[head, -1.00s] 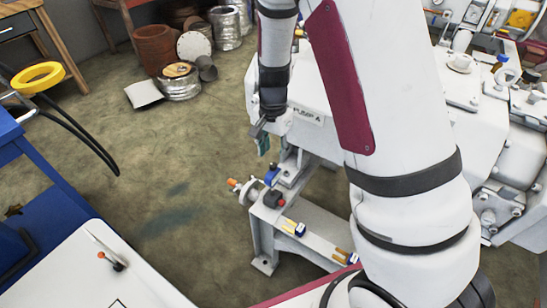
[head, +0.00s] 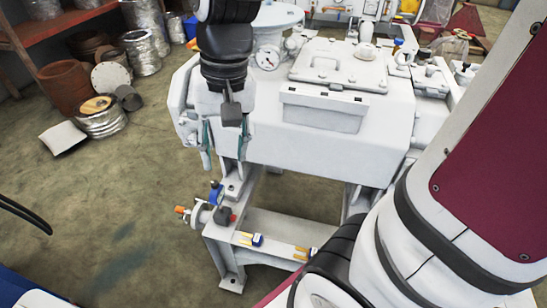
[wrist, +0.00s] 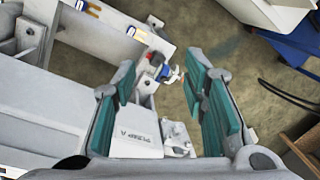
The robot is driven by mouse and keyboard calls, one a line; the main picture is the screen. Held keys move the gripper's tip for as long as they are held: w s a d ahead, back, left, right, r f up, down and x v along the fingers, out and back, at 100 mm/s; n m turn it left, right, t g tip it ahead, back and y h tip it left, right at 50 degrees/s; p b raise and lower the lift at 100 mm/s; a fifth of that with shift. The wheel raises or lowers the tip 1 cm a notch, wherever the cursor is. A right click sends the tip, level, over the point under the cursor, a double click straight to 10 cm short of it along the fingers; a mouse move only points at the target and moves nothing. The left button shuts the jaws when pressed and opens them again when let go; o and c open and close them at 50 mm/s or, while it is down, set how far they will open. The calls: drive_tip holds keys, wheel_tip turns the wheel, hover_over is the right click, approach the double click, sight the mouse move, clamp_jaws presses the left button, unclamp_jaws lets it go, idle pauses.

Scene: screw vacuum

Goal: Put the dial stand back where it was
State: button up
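What looks like the dial stand (head: 223,215) is a small dark block with a red knob and a blue part above it. It stands at the left end of the pump frame's pale beam in the head view. In the wrist view the stand (wrist: 155,69) shows beyond the fingertips, at the beam's end. My gripper (head: 226,152) hangs above it, beside the pump's left end. Its teal-padded fingers are wide apart with nothing between them, also in the wrist view (wrist: 163,82). The fingers are apart from the stand. A dial face is not clear.
The white pump body (head: 310,140) is close behind and right of my gripper. Blue-and-yellow small parts (head: 250,239) lie along the beam. An orange-tipped fitting (head: 182,210) sticks out left of the stand.

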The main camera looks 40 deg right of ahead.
drive_tip(key=s+d+r+n+h, duration=0.1)
drive_tip(key=s+r+n, duration=0.1)
drive_tip(key=s, duration=0.6)
drive_tip(key=s+d+r+n, duration=0.1)
drive_tip(key=s+r+n, duration=0.1)
drive_tip(key=s, duration=0.6)
drive_tip(key=shift+s+n+t+h, duration=0.25)
drive_tip(key=shift+n+t+h, duration=0.05)
drive_tip(key=shift+h, duration=0.1)
wheel_tip(320, 180, up, 19)
drive_tip(key=t+p, duration=0.3)
drive_tip(key=p, duration=1.4)
drive_tip(key=shift+f, duration=0.2)
drive_tip(key=shift+a, duration=0.1)
